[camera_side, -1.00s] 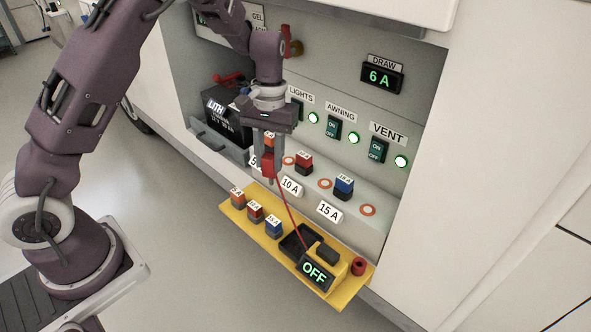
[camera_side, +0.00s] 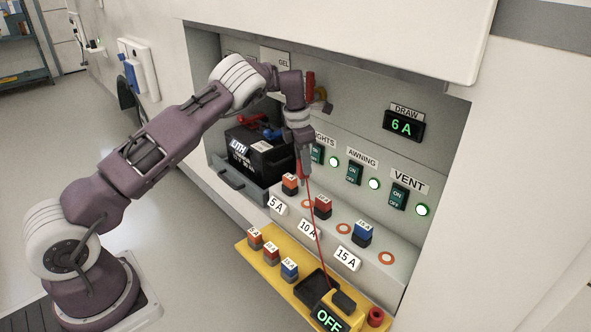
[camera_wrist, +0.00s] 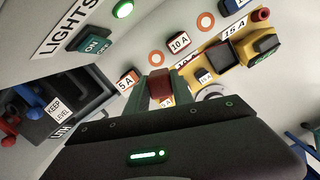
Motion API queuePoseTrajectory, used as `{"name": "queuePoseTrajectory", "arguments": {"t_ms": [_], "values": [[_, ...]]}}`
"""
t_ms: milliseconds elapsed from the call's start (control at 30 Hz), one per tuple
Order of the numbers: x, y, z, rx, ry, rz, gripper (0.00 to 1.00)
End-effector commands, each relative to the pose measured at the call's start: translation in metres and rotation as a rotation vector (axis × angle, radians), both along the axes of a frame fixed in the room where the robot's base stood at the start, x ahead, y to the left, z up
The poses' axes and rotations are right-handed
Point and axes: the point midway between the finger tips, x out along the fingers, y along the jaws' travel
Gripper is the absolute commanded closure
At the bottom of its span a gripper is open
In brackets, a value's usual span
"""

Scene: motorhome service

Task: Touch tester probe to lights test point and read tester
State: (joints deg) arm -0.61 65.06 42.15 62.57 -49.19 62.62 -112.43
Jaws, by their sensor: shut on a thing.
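My gripper (camera_side: 304,172) is shut on the red tester probe (camera_wrist: 160,86), seen between the fingers in the wrist view. It is above the fuse ledge, near the orange 5 A fuse (camera_side: 290,184) and below the LIGHTS switch (camera_side: 317,154). A red lead (camera_side: 316,230) runs down to the tester (camera_side: 329,318), whose display reads OFF. An orange-ringed test point (camera_side: 306,203) lies right of the 5 A fuse, and a ring also shows just beyond the fingers in the wrist view (camera_wrist: 156,58). I cannot see the probe tip or any contact.
The yellow tray (camera_side: 264,262) holds spare fuses, the tester and a red socket (camera_side: 375,317). The 10 A fuse (camera_side: 322,207) and 15 A fuse (camera_side: 362,234) stand on the ledge. A LITH battery (camera_side: 258,156) is left. The DRAW display (camera_side: 404,125) reads 6 A.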

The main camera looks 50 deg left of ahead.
Motion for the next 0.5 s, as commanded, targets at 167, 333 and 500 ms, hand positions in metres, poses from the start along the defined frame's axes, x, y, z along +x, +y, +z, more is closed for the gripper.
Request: {"name": "queuePoseTrajectory", "arguments": {"t_ms": [167, 333, 500], "values": [[0.02, 0.003, -0.011, -0.008, -0.011, 0.314, 1.0], [0.024, 0.003, -0.014, -0.012, -0.015, 0.404, 1.0], [0.024, 0.003, -0.014, -0.013, -0.015, 0.406, 1.0]]}}
